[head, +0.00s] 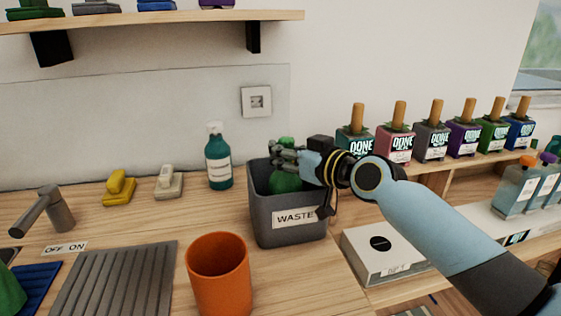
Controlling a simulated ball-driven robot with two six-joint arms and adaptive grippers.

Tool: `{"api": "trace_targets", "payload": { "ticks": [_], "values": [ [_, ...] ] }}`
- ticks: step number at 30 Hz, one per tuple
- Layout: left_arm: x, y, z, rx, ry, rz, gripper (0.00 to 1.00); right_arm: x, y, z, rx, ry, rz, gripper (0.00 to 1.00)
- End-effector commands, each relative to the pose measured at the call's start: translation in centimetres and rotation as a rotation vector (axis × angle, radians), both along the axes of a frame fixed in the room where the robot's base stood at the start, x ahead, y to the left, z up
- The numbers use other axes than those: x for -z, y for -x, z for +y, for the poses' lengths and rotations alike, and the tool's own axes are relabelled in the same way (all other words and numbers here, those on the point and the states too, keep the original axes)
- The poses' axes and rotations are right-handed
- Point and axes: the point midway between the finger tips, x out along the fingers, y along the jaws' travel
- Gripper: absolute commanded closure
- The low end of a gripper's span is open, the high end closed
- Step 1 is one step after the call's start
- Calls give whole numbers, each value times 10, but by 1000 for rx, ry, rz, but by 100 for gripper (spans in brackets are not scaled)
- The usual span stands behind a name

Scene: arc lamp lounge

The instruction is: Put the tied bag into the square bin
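The tied bag (285,182) is green and hangs partly inside the mouth of the square grey bin (272,230), which is labelled WASTE. The bin stands on the wooden counter. My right gripper (288,156) comes in from the right over the bin's rim. Its fingers are around the bag's neck, with a bit of green showing above them. The bag's lower part is hidden by the bin's front wall, so I cannot tell whether it touches the bottom. My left gripper is out of view.
An orange cup (219,275) stands in front of the bin, left of it. A teal spray bottle (218,160) stands behind, left. A grey ribbed mat (115,280), tap (56,208) and brushes (118,188) are further left. A white box (385,255) is right. Several bottles line the right shelf.

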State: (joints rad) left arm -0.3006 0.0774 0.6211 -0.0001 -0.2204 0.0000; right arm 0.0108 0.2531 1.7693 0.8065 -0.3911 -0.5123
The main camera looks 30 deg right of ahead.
Motion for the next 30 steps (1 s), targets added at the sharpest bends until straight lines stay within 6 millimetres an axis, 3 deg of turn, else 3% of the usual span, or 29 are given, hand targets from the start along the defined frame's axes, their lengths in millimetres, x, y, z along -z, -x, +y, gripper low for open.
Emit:
{"api": "trace_targets", "payload": {
  "ticks": [2, 25, 30],
  "values": [
    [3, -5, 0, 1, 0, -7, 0, 9, 0, 0, 0, -1, 0, 100],
    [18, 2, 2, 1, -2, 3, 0, 22, 0, 0, 0, 1, -1, 100],
    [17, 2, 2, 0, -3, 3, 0, 21, 0, 0, 0, 1, 0, 75]
  ]
}}
